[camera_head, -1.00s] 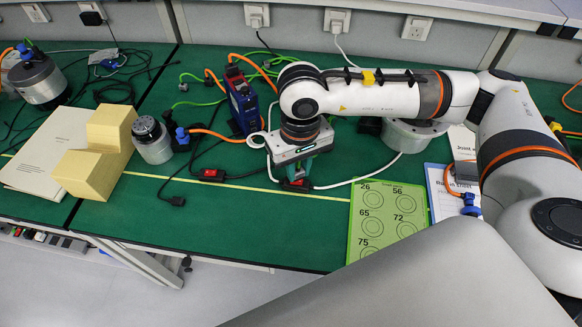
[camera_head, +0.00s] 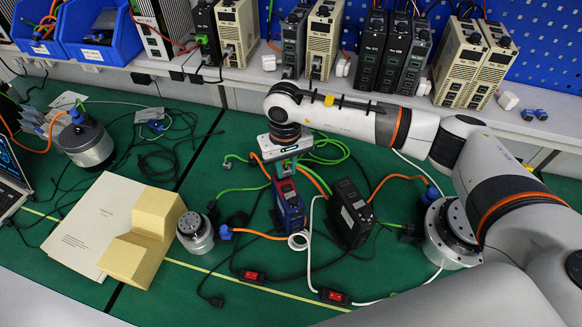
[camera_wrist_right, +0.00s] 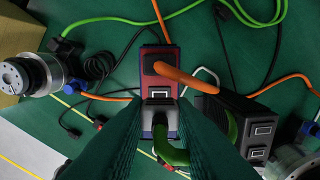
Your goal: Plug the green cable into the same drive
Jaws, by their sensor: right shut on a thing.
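The blue and red drive (camera_head: 290,208) stands upright on the green bench, left of a black drive (camera_head: 350,213). In the right wrist view the red drive (camera_wrist_right: 154,64) has an orange cable (camera_wrist_right: 184,77) at its top face. My right gripper (camera_head: 286,168) is directly over this drive, pointing down. It is shut on the grey plug (camera_wrist_right: 160,118) of a green cable (camera_wrist_right: 172,152). The plug overlaps the drive's near end in that view; I cannot tell whether it is seated. My left gripper is not in view.
A small motor (camera_head: 195,232) and yellow foam block (camera_head: 150,240) stand to the left. A large motor (camera_head: 450,232) stands right. Loose cables and red switches (camera_head: 333,296) lie around the drives. More drives (camera_head: 320,38) line the back shelf.

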